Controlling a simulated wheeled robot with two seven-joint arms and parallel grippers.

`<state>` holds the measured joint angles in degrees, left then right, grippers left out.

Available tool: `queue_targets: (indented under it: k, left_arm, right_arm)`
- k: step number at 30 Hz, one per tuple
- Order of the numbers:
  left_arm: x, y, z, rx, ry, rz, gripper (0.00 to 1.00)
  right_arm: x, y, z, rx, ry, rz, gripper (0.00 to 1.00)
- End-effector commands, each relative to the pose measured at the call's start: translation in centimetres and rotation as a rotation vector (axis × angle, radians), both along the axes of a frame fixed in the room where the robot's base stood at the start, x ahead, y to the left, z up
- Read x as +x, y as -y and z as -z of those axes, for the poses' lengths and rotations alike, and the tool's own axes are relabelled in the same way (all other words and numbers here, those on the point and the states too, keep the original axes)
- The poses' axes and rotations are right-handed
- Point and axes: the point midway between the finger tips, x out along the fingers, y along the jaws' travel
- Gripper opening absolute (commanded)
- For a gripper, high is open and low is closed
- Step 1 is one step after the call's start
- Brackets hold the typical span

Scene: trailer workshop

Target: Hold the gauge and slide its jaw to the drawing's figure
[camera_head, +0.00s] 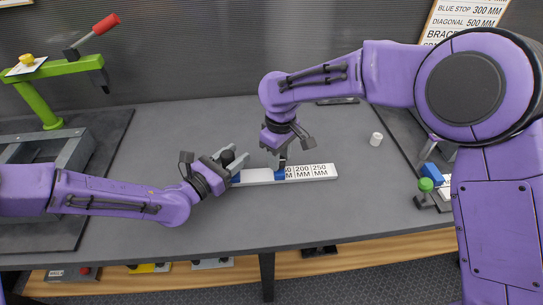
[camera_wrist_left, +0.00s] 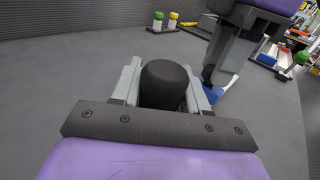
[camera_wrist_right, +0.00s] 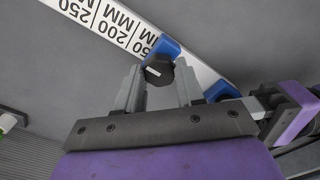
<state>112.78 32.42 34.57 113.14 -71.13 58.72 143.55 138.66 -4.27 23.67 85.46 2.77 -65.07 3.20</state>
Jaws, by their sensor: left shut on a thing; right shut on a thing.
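The gauge (camera_head: 315,172) is a white bar lying on the grey bench, printed 200 and 250 MM, with a nearer figure partly covered. It also shows in the right wrist view (camera_wrist_right: 108,18). My left gripper (camera_head: 231,160) is shut on a black knob (camera_wrist_left: 165,85) at the gauge's left end. My right gripper (camera_head: 281,160) is shut on the dark knob (camera_wrist_right: 159,70) of the blue jaw (camera_head: 279,175), which sits on the bar just left of the 200 mark. The drawing (camera_head: 470,22) hangs at the top right, reading BLUE STOP 300 MM and DIAGONAL 500 MM.
A green stand with a red-handled lever (camera_head: 92,38) is at the left. A small white cylinder (camera_head: 376,139) and a green-topped knob (camera_head: 425,185) stand to the right.

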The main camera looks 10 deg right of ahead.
Motion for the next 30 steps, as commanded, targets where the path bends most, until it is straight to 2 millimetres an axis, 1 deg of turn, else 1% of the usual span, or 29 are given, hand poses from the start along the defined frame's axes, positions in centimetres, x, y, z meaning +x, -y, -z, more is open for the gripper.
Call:
queue_targets:
  k: [1,3,6,9,13,20,21,23,24,30]
  left_arm:
    - [0.0,-0.1,0.1,0.001,-0.001,-0.002,0.15]
    - [0.0,-0.1,0.1,0.001,-0.001,-0.002,0.15]
    - [0.0,-0.1,0.1,0.002,-0.001,-0.002,0.15]
    - [0.0,-0.1,0.1,0.002,-0.001,-0.002,0.15]
    - [0.0,-0.1,0.1,0.002,-0.001,-0.002,0.15]
    - [0.0,-0.1,0.1,0.002,-0.001,-0.002,0.14]
    - [0.0,-0.1,0.1,0.002,-0.001,-0.002,0.14]
    - [0.0,-0.1,0.1,0.002,-0.001,-0.003,0.14]
    - [0.0,-0.1,0.1,0.002,-0.001,-0.002,0.14]
    - [0.0,-0.1,0.1,0.002,-0.001,-0.002,0.14]
  right_arm:
    - [0.1,1.6,-0.1,-0.002,0.002,0.007,0.00]
    - [0.0,3.4,-0.1,-0.003,0.001,0.007,0.00]
    - [0.0,5.6,-0.1,-0.003,0.003,0.007,0.00]
    - [-0.1,7.2,0.0,-0.003,0.003,0.005,0.00]
    - [-0.1,7.9,0.0,-0.002,0.002,0.003,0.00]
    - [-0.2,7.9,0.0,-0.002,0.002,0.002,0.00]
    - [-0.2,7.9,0.0,-0.002,0.002,0.002,0.41]
    - [-0.2,7.9,0.0,-0.002,0.002,0.002,0.60]
    - [-0.2,7.9,0.0,-0.002,0.002,0.002,0.63]
    - [-0.2,7.8,0.0,-0.001,0.001,0.002,0.63]
